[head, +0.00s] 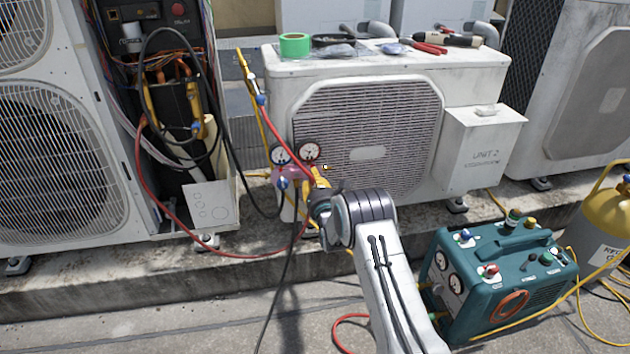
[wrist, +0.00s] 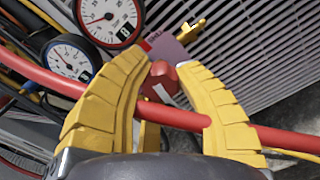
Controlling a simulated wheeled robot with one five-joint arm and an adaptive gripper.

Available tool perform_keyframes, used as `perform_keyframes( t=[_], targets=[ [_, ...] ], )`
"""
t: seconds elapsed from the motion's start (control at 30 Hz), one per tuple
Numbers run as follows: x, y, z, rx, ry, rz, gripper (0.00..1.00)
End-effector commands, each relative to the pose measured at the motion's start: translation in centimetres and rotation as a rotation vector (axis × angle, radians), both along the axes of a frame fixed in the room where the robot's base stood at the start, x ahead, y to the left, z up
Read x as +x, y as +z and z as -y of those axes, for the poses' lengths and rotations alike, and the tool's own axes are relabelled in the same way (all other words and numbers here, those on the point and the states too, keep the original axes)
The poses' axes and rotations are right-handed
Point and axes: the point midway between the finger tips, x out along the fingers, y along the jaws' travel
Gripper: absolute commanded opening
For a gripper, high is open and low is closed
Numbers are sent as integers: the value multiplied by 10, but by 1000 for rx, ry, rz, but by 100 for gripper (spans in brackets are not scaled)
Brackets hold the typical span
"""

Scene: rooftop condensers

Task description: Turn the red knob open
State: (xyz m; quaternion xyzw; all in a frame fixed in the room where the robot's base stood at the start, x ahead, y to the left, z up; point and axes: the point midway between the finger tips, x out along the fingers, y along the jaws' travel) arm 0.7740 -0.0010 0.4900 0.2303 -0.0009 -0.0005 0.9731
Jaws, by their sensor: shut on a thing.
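In the wrist view, the red knob (wrist: 162,79) sits between the tips of my gripper's yellow fingers. My gripper (wrist: 166,72) is shut on it. A red hose (wrist: 172,114) runs across between the fingers, nearer my palm than the knob. A red-rimmed gauge (wrist: 108,16) and a blue-rimmed gauge (wrist: 66,62) are just beyond at the upper left. In the head view, my gripper (head: 320,178) is at the manifold, below its red-rimmed gauge (head: 309,152). The red knob is hidden there. A blue knob (head: 283,183) shows on the manifold's left side.
The condenser (head: 281,95) stands behind the manifold, with tools and green tape (head: 294,45) on top. An open unit (head: 60,150) with hoses is at the left. A teal machine (head: 500,280) and a yellow-topped cylinder (head: 608,215) stand at the right. Hoses cross the floor.

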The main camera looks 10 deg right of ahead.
Motion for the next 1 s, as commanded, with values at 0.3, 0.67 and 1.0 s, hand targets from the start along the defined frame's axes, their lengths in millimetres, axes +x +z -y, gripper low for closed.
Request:
perform_keyframes(
  t=[0.3,0.67,1.0],
  targets=[
    [1,1,-3,-115,3,3,0],
    [0,0,-2,-141,3,2,0],
    [0,0,-2,-140,3,0,42]
  ],
)
